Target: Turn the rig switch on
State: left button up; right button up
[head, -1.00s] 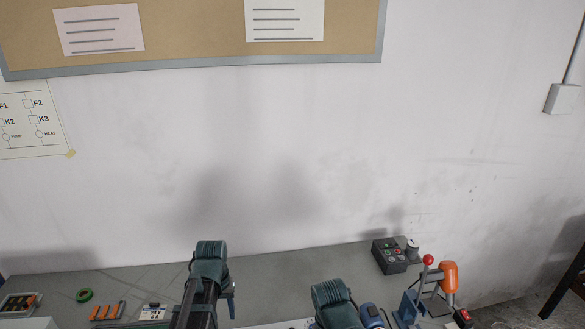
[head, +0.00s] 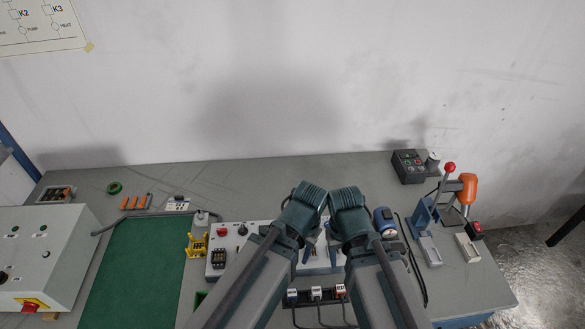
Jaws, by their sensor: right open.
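A white panel box (head: 216,268) stands mid-table, partly hidden behind my arms. On it are a red round button (head: 222,232), a black knob (head: 242,230) and a black block (head: 219,258). I cannot tell which of these is the rig switch. My left gripper (head: 309,252) and right gripper (head: 334,254) hang close together over the white panel, mostly hidden by my wrists. The right one is open; the left one's jaws are unclear.
A grey cabinet (head: 50,240) with a red knob and a green mat (head: 140,265) are at left. A dark button box (head: 408,166) and an orange-handled tool (head: 467,188) stand at right. A power strip (head: 316,294) with cables lies in front. The back of the table is mostly clear.

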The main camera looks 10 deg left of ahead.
aim_at(221, 232)
jog(key=k+u, duration=0.45)
jog(key=k, duration=0.4)
